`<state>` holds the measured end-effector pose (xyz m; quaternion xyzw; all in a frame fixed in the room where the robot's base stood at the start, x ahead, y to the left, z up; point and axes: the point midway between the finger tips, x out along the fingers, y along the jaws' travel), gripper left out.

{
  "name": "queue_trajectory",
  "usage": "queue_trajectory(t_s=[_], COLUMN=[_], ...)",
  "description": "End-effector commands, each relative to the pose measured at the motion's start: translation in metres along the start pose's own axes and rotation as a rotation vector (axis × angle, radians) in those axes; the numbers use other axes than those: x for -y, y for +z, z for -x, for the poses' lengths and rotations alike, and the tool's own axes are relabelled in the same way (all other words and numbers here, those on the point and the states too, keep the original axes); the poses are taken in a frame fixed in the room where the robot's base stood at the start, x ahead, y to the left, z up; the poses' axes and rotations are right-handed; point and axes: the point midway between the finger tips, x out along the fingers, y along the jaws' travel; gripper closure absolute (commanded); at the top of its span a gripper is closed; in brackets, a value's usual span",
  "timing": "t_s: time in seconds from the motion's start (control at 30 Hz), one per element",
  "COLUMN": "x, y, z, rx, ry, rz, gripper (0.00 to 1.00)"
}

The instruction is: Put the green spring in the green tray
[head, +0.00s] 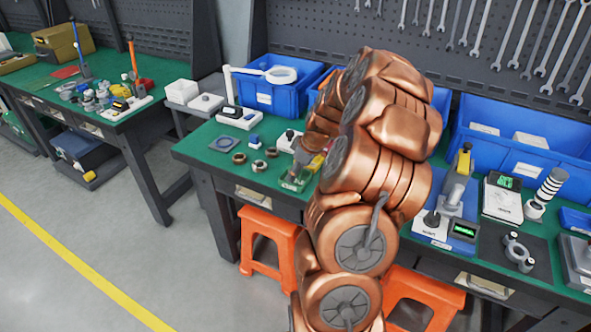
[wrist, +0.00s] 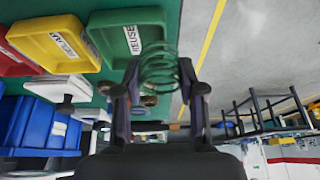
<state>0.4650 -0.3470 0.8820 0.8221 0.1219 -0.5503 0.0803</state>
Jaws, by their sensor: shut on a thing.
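In the wrist view, my gripper (wrist: 158,72) is shut on the green spring (wrist: 158,55), which sits between the two fingertips. The green tray (wrist: 112,30), labelled REUSE, lies just left of the spring in that view. The spring's loops show close to the tray's right side, partly against the grey floor; I cannot tell its height.
A yellow tray (wrist: 55,45) and a red tray (wrist: 12,60) stand beside the green one. Several metal rings (head: 259,166) lie on the green table. Blue bins (head: 270,95) line the back. Orange stools (head: 268,240) stand below the front edge.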

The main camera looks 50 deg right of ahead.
Motion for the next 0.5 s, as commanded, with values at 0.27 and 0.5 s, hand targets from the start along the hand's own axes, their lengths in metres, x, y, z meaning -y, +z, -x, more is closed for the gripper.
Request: queue_trajectory(t_s=[0.27, 0.5], x=[-0.026, -0.034], y=[-0.012, -0.016], z=[-0.007, -0.008], rx=[0.0, -0.002], ry=[0.001, 0.004], rz=[0.0, 0.001], gripper=[0.97, 0.97])
